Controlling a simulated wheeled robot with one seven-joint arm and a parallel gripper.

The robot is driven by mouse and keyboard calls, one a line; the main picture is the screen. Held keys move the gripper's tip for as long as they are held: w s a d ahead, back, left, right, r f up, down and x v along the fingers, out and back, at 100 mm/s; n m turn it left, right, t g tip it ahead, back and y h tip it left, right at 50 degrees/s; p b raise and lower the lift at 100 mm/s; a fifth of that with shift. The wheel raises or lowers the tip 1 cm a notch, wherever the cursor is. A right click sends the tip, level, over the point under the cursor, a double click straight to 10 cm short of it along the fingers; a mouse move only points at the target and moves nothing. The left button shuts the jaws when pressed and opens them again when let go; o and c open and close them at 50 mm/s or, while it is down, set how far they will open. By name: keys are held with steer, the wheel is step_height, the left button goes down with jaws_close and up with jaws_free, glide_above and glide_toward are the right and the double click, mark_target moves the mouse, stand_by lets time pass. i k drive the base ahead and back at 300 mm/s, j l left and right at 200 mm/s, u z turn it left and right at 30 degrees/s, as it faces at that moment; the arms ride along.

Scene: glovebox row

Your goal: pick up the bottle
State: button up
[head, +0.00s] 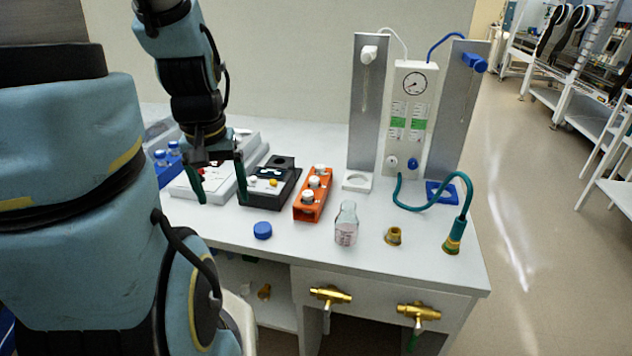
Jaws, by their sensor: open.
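A small clear glass bottle (346,225) with a pale label stands upright and uncapped near the front of the white bench. A blue cap (262,231) lies on the bench to its left, apart from it. My gripper (219,198) is open and empty, pointing down at the left part of the bench. It is well to the left of the bottle and appears higher than the bench top. Nothing hides the bottle.
An orange rack (312,194) with white-capped vials stands behind and left of the bottle. A black device (269,184) is beside it. A brass fitting (393,236) and a green hose (437,200) are to the right. Brass valves (330,295) jut from the bench front.

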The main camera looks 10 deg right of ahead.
mark_target(346, 223)
steer(key=u, duration=1.35)
steer(key=k+j+u, duration=0.1)
steer(key=k+u, duration=0.2)
steer(key=k, duration=1.15)
